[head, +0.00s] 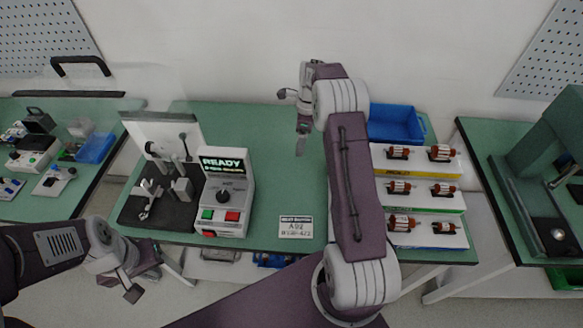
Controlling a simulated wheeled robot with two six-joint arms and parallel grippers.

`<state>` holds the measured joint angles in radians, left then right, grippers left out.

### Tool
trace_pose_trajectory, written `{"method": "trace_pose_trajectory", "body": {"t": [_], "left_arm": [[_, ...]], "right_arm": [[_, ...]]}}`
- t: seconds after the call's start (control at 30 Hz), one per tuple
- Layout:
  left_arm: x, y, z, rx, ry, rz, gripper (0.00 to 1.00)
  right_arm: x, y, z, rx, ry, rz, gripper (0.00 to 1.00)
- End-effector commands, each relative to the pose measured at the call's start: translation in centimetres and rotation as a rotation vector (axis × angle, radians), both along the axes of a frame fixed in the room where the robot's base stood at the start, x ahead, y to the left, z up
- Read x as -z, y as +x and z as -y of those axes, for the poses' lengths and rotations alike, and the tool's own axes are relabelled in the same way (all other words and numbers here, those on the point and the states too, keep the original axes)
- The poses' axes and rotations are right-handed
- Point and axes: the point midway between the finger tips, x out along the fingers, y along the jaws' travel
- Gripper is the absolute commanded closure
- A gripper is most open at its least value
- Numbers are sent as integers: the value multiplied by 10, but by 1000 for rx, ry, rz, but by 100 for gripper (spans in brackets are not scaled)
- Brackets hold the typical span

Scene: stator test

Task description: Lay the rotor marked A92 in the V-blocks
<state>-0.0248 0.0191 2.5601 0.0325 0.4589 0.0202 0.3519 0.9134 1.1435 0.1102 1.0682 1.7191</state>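Several copper-red rotors with dark shafts lie in pairs on three stepped racks at the table's right, such as the front left rotor (401,223); their markings are too small to read. A card (296,229) on the table reads A92. Grey block-like supports, apparently the V-blocks (182,189), stand on a dark base plate at the left, with no rotor visible in them. My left gripper (132,292) hangs low at the bottom left, off the table front, apparently empty. My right gripper (301,146) is over the rear middle of the table, seen edge-on; I see nothing held.
A tester (223,194) showing READY stands beside the base plate. A pale panel (150,128) rises behind the supports. A blue bin (396,122) is at the back right. My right arm crosses before the racks.

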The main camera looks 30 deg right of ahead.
Motion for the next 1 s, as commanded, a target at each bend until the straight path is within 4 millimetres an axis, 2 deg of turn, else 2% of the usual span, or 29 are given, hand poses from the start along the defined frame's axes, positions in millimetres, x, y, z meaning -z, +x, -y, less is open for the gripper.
{"method": "trace_pose_trajectory", "body": {"t": [0.1, 0.33, 0.57, 0.8, 1.0], "left_arm": [[-1, 0, 0, 0, 0, 0, 100], [-5, 0, 0, 0, 0, 0, 100], [-5, 0, 0, 0, 0, 0, 100], [-9, 0, 0, 0, 0, 0, 100], [-8, 0, 0, 0, 0, 0, 100]], "right_arm": [[5, -1, 0, 0, 0, -2, 66], [53, -1, 0, -1, 1, -3, 66], [65, 0, 0, -2, -1, 0, 66], [99, -1, 0, -2, -1, 0, 66], [100, 0, 0, -3, -2, 1, 66]]}}
